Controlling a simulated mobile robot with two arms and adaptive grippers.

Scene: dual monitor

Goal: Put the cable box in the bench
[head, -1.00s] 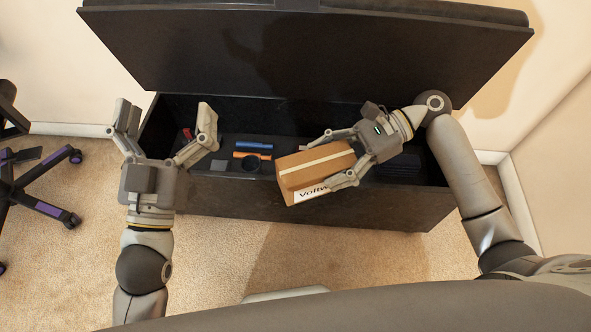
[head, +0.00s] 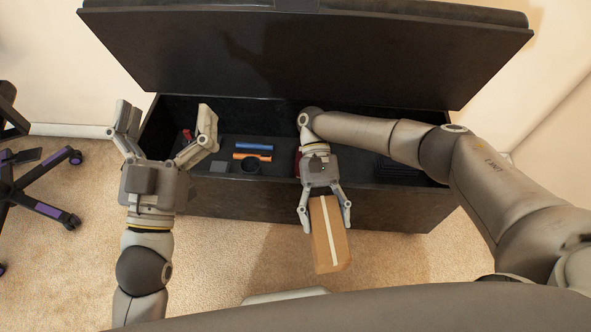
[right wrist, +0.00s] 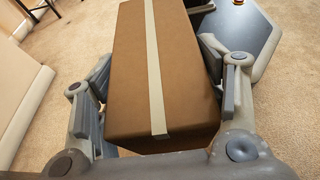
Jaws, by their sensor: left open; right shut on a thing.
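The cable box (head: 328,236) is a brown cardboard box with a pale tape strip. My right gripper (head: 325,213) is shut on it and holds it in front of the bench's front wall, pointing toward me. In the right wrist view the box (right wrist: 160,70) sits between the two fingers (right wrist: 157,100). The bench (head: 270,208) is a dark storage chest with its lid (head: 300,60) raised. My left gripper (head: 165,132) is open and empty at the bench's left end. My right forearm hides part of the bench's inside.
Inside the bench lie a blue roll (head: 253,146), an orange item (head: 252,156), a dark round item (head: 250,165) and a red item (head: 187,134). A chair base (head: 40,190) stands at left. Carpet (head: 240,265) lies in front.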

